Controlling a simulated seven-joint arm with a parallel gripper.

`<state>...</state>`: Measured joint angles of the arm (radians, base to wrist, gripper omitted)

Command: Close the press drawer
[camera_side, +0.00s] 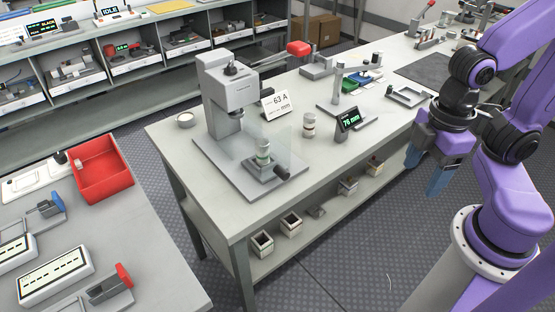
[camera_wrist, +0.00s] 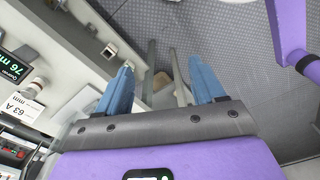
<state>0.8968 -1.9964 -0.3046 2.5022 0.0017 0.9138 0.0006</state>
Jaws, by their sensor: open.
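The press (camera_side: 232,95) stands on a grey base plate at the near left end of the workbench, its lever with a red knob reaching up to the right. Its drawer (camera_side: 262,172) is at the front of the press and carries a pale cylinder with a green band (camera_side: 263,153). A dark handle (camera_side: 282,172) sticks out at the drawer's right, and the drawer appears pulled out. My gripper (camera_side: 438,180) hangs right of the bench, well apart from the drawer, fingers pointing down. In the wrist view my gripper (camera_wrist: 160,88) has its blue fingers apart with nothing between them.
A "63 A" card (camera_side: 276,103), a white cylinder (camera_side: 309,125) and a "76 mm" display (camera_side: 347,119) stand right of the press. Small boxes (camera_side: 291,223) sit on the lower shelf. A red bin (camera_side: 102,168) is on the left table. The floor between bench and arm is clear.

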